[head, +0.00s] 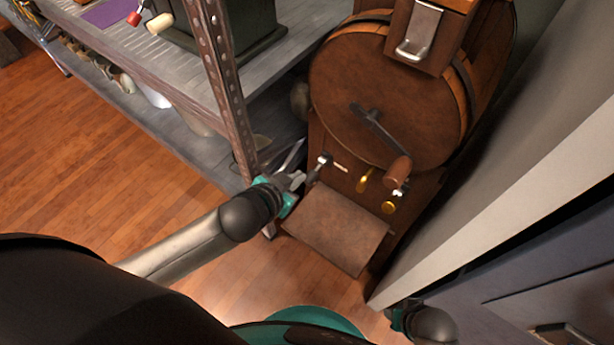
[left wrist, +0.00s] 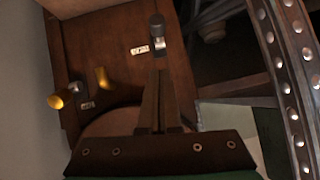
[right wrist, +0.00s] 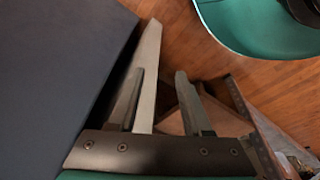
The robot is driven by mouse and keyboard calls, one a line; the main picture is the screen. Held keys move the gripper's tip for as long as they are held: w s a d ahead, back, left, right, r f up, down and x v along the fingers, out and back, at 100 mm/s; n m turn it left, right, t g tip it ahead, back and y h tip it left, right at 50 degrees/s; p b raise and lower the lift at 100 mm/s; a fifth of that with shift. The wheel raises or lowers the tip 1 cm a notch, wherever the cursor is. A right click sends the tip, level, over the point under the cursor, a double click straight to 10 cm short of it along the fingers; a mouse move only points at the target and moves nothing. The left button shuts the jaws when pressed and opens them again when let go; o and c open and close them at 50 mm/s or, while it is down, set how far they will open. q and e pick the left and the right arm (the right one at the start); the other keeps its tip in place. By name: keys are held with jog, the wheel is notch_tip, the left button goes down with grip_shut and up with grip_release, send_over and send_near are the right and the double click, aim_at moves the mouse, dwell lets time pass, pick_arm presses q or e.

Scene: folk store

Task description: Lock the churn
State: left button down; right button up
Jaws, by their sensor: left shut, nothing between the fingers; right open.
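The churn (head: 385,95) is a round wooden drum on a wooden stand, with a crank ending in a wooden handle (head: 397,170) on its face. The lever also shows in the left wrist view (left wrist: 157,28), just beyond the fingertips; contact cannot be told. My left gripper (head: 298,180) is shut and empty beside the stand's front panel. My right gripper (right wrist: 158,78) is open and empty, low near the dark panel at right.
A metal shelf rack (head: 225,80) with a perforated post stands close left of the churn. A brown sloped board (head: 340,228) juts from the stand's front. A pale wall (head: 500,200) and dark panel (right wrist: 55,70) bound the right. Wooden floor (head: 110,150) is open at left.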

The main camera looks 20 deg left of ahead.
pick_arm(q)
jog(key=b, duration=0.3)
send_over(308, 184)
jog(key=s, duration=0.2)
notch_tip(308, 184, down, 4)
jog(key=shift+w+f+b, duration=0.35)
jog(key=shift+f+b, duration=0.35)
jog(key=shift+f, duration=0.2)
jog(key=shift+w+f+b, duration=0.35)
jog(key=shift+f+b, duration=0.35)
jog(key=shift+f, duration=0.15)
pick_arm(e)
jog(key=w+r+t, duration=0.1)
jog(key=w+r, duration=0.3)
jog(key=r, duration=0.8)
jog(key=shift+a+t, duration=0.4)
jog(key=shift+r, duration=0.1)
pick_arm(q)
jog(key=shift+f, duration=0.15)
jog(key=shift+s+a+f+p, duration=0.1)
jog(key=shift+s+f+p, duration=0.2)
jog(key=shift+f+p, duration=0.35)
jog(key=shift+s+f, duration=0.1)
jog(key=shift+f, duration=0.75)
pick_arm(e)
jog(key=shift+s+f, duration=0.15)
jog(key=shift+f, duration=1.4)
